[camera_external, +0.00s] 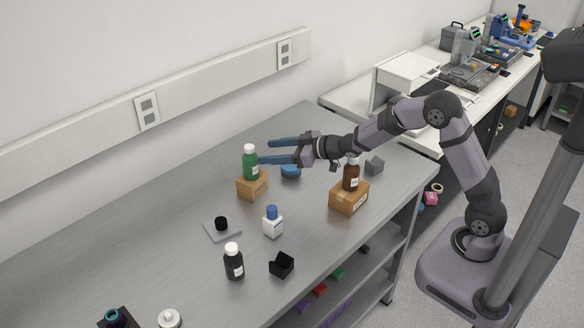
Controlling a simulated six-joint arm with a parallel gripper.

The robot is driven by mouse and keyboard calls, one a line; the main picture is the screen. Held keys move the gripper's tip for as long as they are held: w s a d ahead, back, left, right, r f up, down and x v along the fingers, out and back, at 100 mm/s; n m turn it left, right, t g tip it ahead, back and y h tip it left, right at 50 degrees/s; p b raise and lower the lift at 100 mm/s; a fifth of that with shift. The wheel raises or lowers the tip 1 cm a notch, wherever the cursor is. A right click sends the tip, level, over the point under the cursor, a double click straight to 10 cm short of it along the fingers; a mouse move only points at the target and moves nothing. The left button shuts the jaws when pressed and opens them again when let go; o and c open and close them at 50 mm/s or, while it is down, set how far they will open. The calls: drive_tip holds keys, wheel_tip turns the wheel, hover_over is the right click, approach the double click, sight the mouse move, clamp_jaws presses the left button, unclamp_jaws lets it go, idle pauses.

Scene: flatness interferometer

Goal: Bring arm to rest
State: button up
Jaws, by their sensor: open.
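My gripper (282,151) is open, its two blue fingers pointing left above the metal bench (190,255). A green bottle (250,163) with a white cap stands upright on a small cardboard box (252,185), just left of the fingertips. Nothing shows between the fingers. I cannot tell whether the lower finger touches the bottle. My arm reaches from its base at the right over the bench.
A brown bottle (351,174) stands on another cardboard box (348,198) below my forearm. A blue round item (291,172) lies under the gripper. A white bottle (273,223), a black bottle (233,262) and a black holder (282,264) stand nearer the front. The bench's far-left surface is clear.

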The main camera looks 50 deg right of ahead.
drive_tip(key=d+r+m+h, duration=0.1)
drive_tip(key=d+r+h, duration=0.4)
drive_tip(key=d+r, duration=0.6)
drive_tip(key=s+d+r+g+h+p, duration=0.1)
drive_tip(key=s+d+r+g, duration=0.15)
drive_tip(key=s+r, duration=0.65)
drive_tip(key=s+d+f+m+g+b, duration=0.1)
drive_tip(key=s+f+m+g, duration=0.3)
drive_tip(key=s+f, duration=2.7)
drive_tip(key=g, duration=0.6)
drive_tip(key=shift+d+f+m, duration=0.2)
drive_tip(key=shift+f+m, duration=0.1)
drive_tip(key=shift+f, duration=0.1)
